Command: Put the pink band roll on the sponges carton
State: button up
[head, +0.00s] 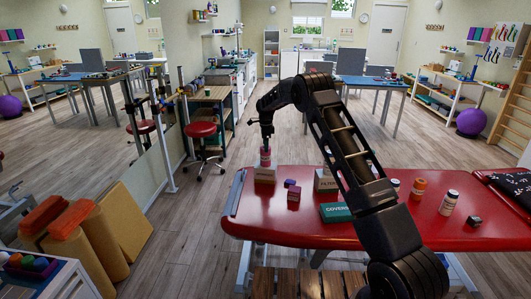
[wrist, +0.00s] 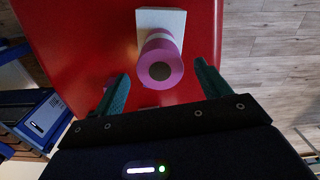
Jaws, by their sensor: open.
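The pink band roll (head: 265,157) stands upright on a small white carton (head: 265,174) near the left end of the red table. In the wrist view the roll (wrist: 161,64) shows its round end with a dark centre, and part of the carton (wrist: 160,18) shows beyond it. The carton's lettering is too small to read; I take it for the sponges carton. My gripper (head: 266,143) is just above the roll. In the wrist view its green fingers (wrist: 161,72) are open, one on each side of the roll, with visible gaps.
On the red table (head: 300,232) are small dark pink and purple blocks (head: 293,194), a green COVERS box (head: 336,212), a white FILTER carton (head: 326,182) partly behind my arm, and several bottles (head: 449,202). The table's front left surface is clear.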

notch_tip(320, 180, up, 6)
jog(key=shift+f, duration=0.25)
jog(key=shift+d+r, duration=0.15)
jog(key=shift+r, duration=0.1)
jog(key=s+d+r+n+t, duration=0.1)
jog(key=s+d+r+n, duration=0.2)
jog(key=s+d+r, duration=0.65)
jog(key=s+d+r+n+t, duration=0.1)
jog(key=s+d+r+n, duration=0.2)
jog(key=s+d+r, duration=0.65)
jog(key=s+d+r+n, duration=0.3)
jog(key=s+d+r, duration=0.65)
jog(key=s, duration=0.25)
jog(key=s+d+f+n+t, duration=0.1)
jog(key=s+d+f+n, duration=0.1)
jog(key=s, duration=0.7)
jog(key=s+d+f+n, duration=0.2)
jog(key=s+d+f, duration=0.1)
jog(key=s, duration=0.7)
jog(key=s+d+f+n+t, duration=0.1)
jog(key=s+d+f+n, duration=0.1)
jog(key=s, duration=0.7)
jog(key=shift+s+d+f+n+t, duration=0.3)
jog(key=shift+d+n, duration=0.3)
jog(key=shift+d, duration=0.25)
